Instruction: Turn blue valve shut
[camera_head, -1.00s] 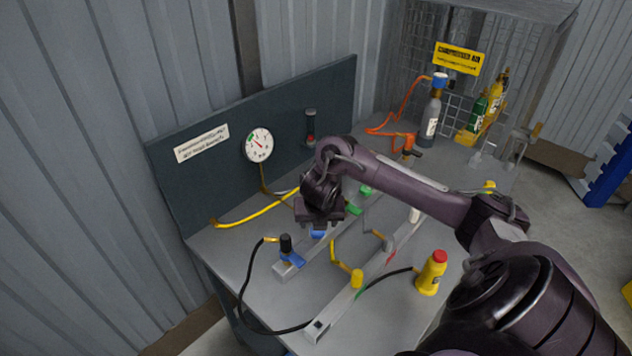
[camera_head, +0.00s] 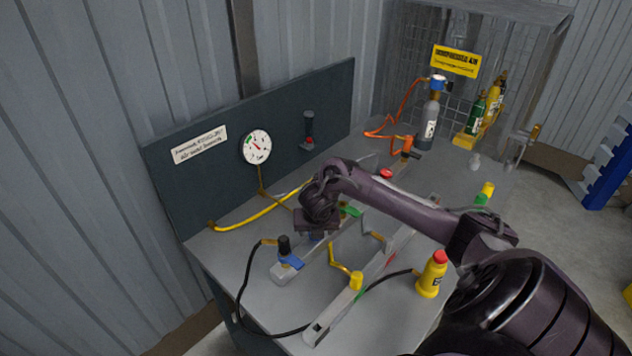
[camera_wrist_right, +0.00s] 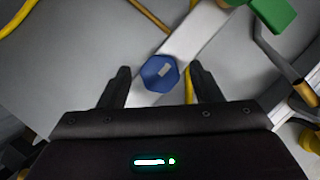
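A blue valve knob (camera_wrist_right: 160,73) with a pale mark on top sits on a light grey bar. In the right wrist view it lies between the two fingertips of my right gripper (camera_wrist_right: 160,76), which are apart, with a gap visible on each side. My left gripper is not in view.
A green handle (camera_head: 350,210) is just right of the gripper; it also shows in the wrist view (camera_wrist_right: 273,12). A yellow bent pipe (camera_head: 338,256), a second bar (camera_head: 335,315) and a yellow bottle (camera_head: 432,274) stand nearer. A gauge (camera_head: 256,147) is on the back panel.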

